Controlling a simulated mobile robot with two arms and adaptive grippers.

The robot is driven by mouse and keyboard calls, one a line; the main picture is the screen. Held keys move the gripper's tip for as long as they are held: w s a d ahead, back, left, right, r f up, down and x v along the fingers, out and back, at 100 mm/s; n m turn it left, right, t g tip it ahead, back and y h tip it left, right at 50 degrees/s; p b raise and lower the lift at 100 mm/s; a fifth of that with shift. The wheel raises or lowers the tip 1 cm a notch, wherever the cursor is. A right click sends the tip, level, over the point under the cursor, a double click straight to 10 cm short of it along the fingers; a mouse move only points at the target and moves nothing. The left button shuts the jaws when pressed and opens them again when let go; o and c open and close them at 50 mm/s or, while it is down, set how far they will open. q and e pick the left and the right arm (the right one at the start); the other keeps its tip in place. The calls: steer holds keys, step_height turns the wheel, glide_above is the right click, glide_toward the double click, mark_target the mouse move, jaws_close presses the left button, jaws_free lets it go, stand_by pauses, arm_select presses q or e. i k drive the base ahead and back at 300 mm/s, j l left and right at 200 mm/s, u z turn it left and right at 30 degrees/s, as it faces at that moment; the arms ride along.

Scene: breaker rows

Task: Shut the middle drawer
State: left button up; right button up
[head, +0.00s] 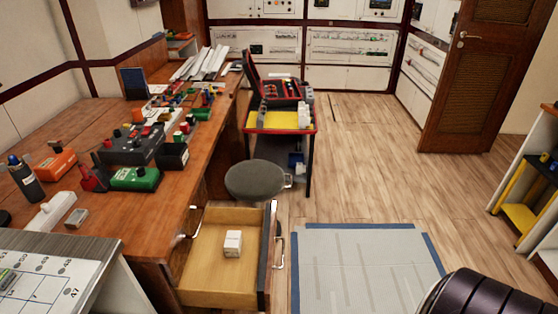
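An open wooden drawer (202,266) sticks out to the right from under the long desk, in the lower middle of the head view. Its dark front panel (266,258) faces right and carries a metal handle (280,252). A small white box (233,243) sits inside on the drawer floor. The drawers above and below cannot be made out, so I cannot tell from the picture which one in the stack it is. Neither of my grippers is in view.
A round dark stool (254,180) stands just beyond the drawer. Behind it is a red-and-yellow cart (285,122). The desk (196,178) holds breakers and tools. A grey mat edged in blue (362,270) lies right of the drawer, clear. A dark ribbed shape (484,296) fills the lower right corner.

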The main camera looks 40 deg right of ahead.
mark_target(209, 278)
steer(key=k+l+z, duration=0.15)
steer(key=z, duration=0.3)
steer(key=k+l+z, duration=0.15)
steer(key=l+z, duration=0.25)
steer(key=j, duration=0.15)
